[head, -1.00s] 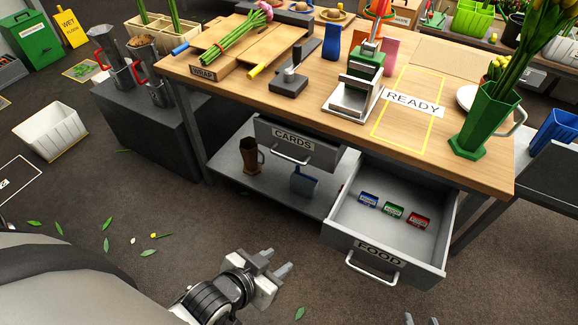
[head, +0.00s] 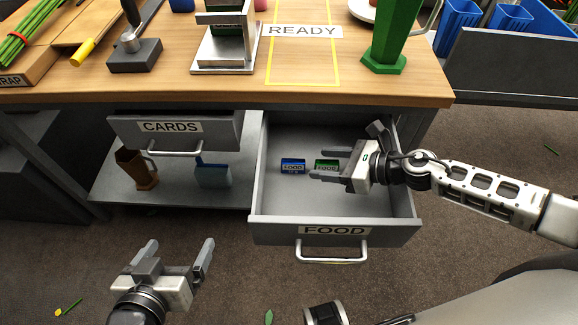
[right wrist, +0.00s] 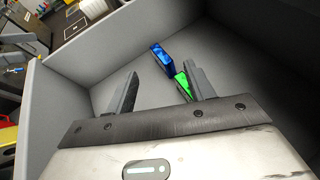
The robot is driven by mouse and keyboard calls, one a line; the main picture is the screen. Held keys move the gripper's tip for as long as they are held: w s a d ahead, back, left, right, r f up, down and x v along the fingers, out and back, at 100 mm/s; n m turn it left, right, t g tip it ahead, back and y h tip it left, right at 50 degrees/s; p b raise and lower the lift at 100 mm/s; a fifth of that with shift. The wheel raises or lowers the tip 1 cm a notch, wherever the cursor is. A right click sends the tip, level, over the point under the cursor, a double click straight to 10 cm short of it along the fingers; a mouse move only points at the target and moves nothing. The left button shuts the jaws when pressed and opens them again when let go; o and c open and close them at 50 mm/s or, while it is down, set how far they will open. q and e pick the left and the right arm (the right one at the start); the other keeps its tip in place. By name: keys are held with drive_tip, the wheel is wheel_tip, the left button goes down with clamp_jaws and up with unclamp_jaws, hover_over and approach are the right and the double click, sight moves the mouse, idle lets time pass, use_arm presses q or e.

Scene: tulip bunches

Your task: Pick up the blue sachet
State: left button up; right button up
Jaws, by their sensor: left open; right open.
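The blue sachet (head: 292,166) lies in the open drawer labelled FOOD (head: 272,212), left of the green sachet (head: 326,165). My right gripper (head: 335,165) is open and empty over the drawer, to the right of the blue sachet and partly over the green one. In the right wrist view the blue sachet (right wrist: 161,57) lies beyond the fingertips, and the green sachet (right wrist: 183,84) is close beside one finger. The red sachet is hidden in the head view now. My left gripper (head: 178,248) is open and empty, low in front of the CARDS drawer.
The FOOD drawer's walls surround the sachets. The wooden tabletop (head: 420,88) overhangs behind.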

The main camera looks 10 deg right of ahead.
sight(295, 162)
drive_tip(key=shift+w+d+f+n, duration=0.1)
drive_tip(key=shift+w+f+n, duration=0.25)
drive_tip(key=shift+f, duration=0.1)
drive_tip(key=shift+w+a+f, duration=0.1)
drive_tip(key=shift+w+a, duration=0.15)
drive_tip(key=x, duration=0.6)
drive_tip(key=shift+s+a+p, duration=0.15)
drive_tip(key=shift+a+p, duration=0.2)
drive_tip(key=shift+p, duration=0.05)
clamp_jaws()
